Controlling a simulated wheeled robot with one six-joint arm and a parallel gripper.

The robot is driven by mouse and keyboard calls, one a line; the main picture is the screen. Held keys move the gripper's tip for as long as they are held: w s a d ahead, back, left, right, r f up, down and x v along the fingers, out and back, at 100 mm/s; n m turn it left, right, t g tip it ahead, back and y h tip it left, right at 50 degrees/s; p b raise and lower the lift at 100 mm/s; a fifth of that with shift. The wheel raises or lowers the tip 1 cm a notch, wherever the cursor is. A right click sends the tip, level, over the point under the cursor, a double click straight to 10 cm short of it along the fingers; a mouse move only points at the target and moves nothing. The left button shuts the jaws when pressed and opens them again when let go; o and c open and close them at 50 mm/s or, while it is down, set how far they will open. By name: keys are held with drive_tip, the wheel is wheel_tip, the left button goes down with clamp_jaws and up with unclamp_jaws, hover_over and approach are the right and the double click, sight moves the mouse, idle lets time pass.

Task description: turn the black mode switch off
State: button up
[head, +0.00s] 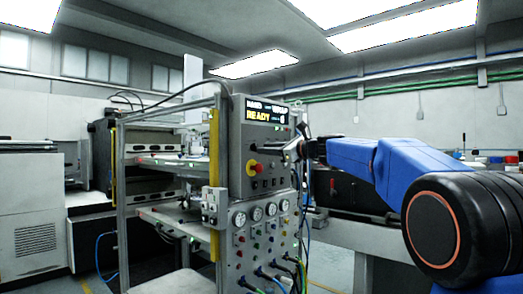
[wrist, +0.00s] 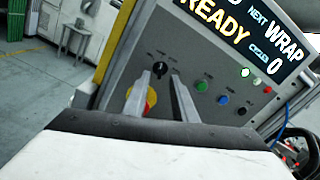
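The black mode switch (wrist: 160,68) is a small round knob on the grey control panel (wrist: 185,60), with small labels around it too small to read. My gripper (wrist: 160,77) is open, its two fingers apart. In the wrist view the knob shows between the fingertips, one on each side; I cannot tell whether they touch it or are still short of it. In the head view my gripper (head: 289,151) is at the panel's right part, below the display, and the knob cannot be made out there.
A red and yellow emergency stop (wrist: 150,99) shows between my fingers, below the switch. Green (wrist: 202,86), blue (wrist: 223,99) and black (wrist: 241,111) buttons sit to the right. The lit display (head: 264,111) reads READY. Gauges and cables (head: 262,215) are lower down.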

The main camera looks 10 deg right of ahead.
sight(254, 147)
drive_tip(key=shift+x, duration=1.55)
clamp_jaws()
drive_tip(key=shift+n, duration=0.3)
drive_tip(key=shift+w+n, duration=0.1)
drive_tip(key=shift+n, duration=4.3)
